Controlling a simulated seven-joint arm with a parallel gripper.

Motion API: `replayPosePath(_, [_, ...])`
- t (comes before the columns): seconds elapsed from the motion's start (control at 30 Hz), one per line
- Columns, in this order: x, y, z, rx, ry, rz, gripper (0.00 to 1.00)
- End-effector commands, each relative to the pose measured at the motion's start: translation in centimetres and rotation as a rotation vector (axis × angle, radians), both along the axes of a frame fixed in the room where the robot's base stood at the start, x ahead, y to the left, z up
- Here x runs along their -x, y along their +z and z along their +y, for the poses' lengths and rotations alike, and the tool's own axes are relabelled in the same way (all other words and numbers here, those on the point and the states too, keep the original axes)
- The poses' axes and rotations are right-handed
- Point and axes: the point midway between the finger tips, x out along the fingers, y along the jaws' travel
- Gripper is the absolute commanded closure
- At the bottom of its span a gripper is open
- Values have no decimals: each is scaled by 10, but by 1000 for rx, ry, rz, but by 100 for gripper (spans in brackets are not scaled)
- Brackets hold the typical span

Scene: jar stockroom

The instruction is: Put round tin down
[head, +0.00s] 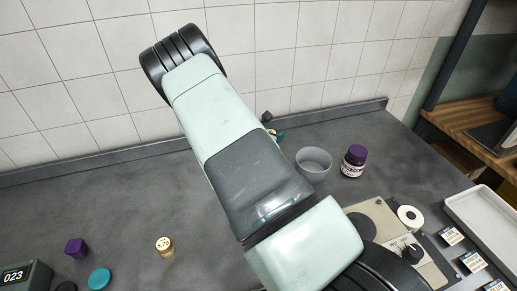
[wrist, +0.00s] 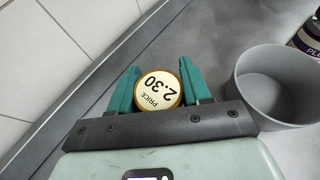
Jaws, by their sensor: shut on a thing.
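The round tin (wrist: 157,90), with a gold rim and a cream top reading "PRICE 2.30", is between the teal fingers of my gripper (wrist: 158,88) in the wrist view. My gripper is shut on it. The counter (wrist: 228,35) lies below; I cannot tell whether the tin touches it. In the head view my arm hides the tin and nearly all of the gripper; only a small teal and dark part of my gripper (head: 279,136) shows near the back of the counter.
A grey bowl (head: 313,164) is just right of my gripper; it also shows in the wrist view (wrist: 277,90). A purple-lidded jar (head: 353,161) stands beside it. A gold tin marked 5.70 (head: 164,247) and a purple block (head: 76,247) stand left. Back-left counter is clear.

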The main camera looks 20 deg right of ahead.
Motion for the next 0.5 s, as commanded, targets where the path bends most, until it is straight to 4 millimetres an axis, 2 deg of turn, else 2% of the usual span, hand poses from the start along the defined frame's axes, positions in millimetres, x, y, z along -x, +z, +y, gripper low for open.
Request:
replayPosePath(0.1, [0,10,0,0,0,1,83])
replayPosePath(0.27, [-1,12,5,0,8,1,83])
replayPosePath(0.37, [-6,12,23,0,39,1,83])
replayPosePath(0.47, [-14,12,58,0,99,1,83])
replayPosePath(0.5, [-18,12,77,-1,129,0,83])
